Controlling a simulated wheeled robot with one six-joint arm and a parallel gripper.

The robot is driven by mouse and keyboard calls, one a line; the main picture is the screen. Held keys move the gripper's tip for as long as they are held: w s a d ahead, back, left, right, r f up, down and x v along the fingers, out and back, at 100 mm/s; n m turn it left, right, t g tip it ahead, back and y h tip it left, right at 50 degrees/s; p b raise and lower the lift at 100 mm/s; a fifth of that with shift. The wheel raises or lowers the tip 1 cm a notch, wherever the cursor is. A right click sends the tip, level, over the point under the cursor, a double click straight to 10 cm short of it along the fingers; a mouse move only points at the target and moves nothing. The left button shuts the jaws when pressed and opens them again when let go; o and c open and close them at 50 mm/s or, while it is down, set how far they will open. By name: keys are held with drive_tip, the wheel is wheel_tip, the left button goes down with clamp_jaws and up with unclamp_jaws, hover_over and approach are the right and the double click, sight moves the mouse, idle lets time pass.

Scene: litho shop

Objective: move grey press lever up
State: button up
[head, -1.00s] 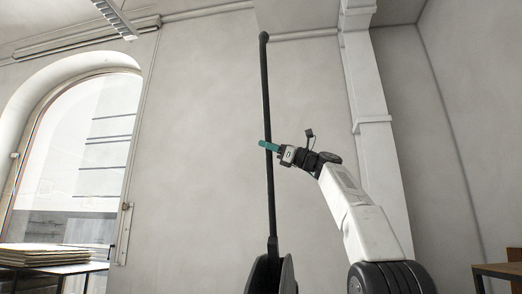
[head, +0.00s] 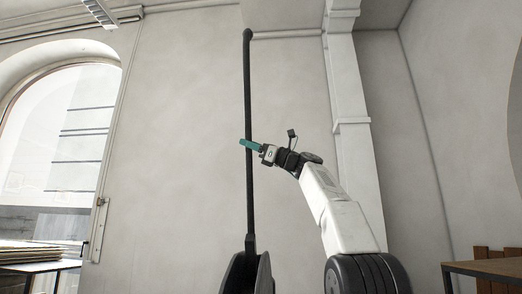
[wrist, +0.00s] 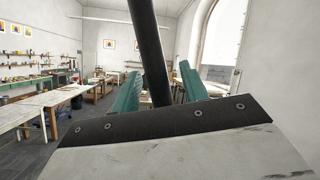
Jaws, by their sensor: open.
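The grey press lever (head: 248,95) is a long dark bar with a rounded top end. It stands nearly upright from a dark mount (head: 246,272) at the bottom of the head view. My gripper (head: 250,145) is at about the middle of the lever, reaching in from the right, with teal fingers. In the wrist view the lever (wrist: 148,45) runs between the two spread teal fingers, with gaps showing near the tips. The jaws are open around the bar. The gripper body hides the lower part of the lever in the wrist view.
A table with stacked sheets (head: 30,252) is at the lower left by an arched window (head: 75,140). Another table (head: 490,268) is at the lower right. A white pillar (head: 350,130) stands behind my arm. Workbenches (wrist: 55,96) line the left of the wrist view.

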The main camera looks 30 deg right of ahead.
drive_tip(key=v, duration=0.7)
